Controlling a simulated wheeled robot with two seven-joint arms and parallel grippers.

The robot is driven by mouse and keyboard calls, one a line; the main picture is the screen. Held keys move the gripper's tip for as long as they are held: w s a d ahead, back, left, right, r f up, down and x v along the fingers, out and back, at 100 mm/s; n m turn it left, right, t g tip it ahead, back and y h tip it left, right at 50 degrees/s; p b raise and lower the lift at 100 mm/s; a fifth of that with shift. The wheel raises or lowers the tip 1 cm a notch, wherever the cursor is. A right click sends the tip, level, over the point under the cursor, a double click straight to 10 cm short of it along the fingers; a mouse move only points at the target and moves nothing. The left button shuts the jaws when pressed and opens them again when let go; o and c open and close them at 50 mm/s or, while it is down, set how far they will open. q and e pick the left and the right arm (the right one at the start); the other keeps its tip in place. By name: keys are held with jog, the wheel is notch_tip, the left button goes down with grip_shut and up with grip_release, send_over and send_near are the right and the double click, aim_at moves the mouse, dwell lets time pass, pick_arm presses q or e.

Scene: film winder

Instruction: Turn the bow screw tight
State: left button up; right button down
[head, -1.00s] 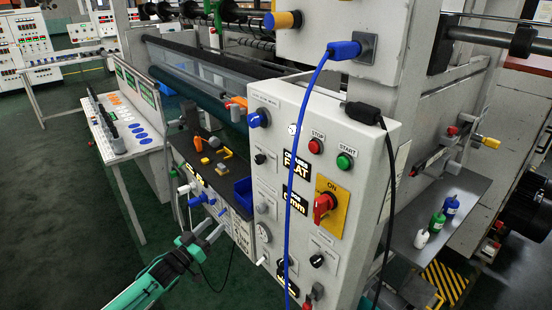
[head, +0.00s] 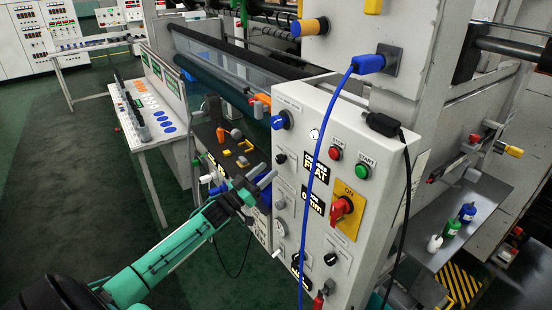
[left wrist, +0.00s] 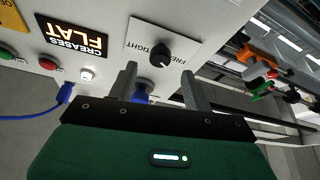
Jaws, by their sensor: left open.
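A black knob (left wrist: 160,50) with a white pointer sits on a white plate (left wrist: 138,33) marked TIGHT and FREE in the left wrist view. It is on the grey control panel (head: 335,105); a black knob on its left side in the head view (head: 281,158) seems to be the same one. A blue knob (head: 280,120) is above it and shows partly between my fingers in the left wrist view (left wrist: 140,95). My left gripper (head: 267,183) is open and empty, with its fingertips (left wrist: 158,72) pointing towards the panel. Contact with either knob cannot be told.
A blue cable (head: 315,175) and a black cable (head: 409,190) hang across the panel. A red switch (head: 342,208) and the stop and start buttons are to the right. A table (head: 150,135) is at the left.

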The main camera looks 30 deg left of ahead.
aim_at(278, 161)
pick_arm(q)
jog(key=shift+p+x, duration=0.85)
jog(key=shift+x, duration=1.7)
jog(key=shift+f, duration=0.1)
jog(key=c, duration=1)
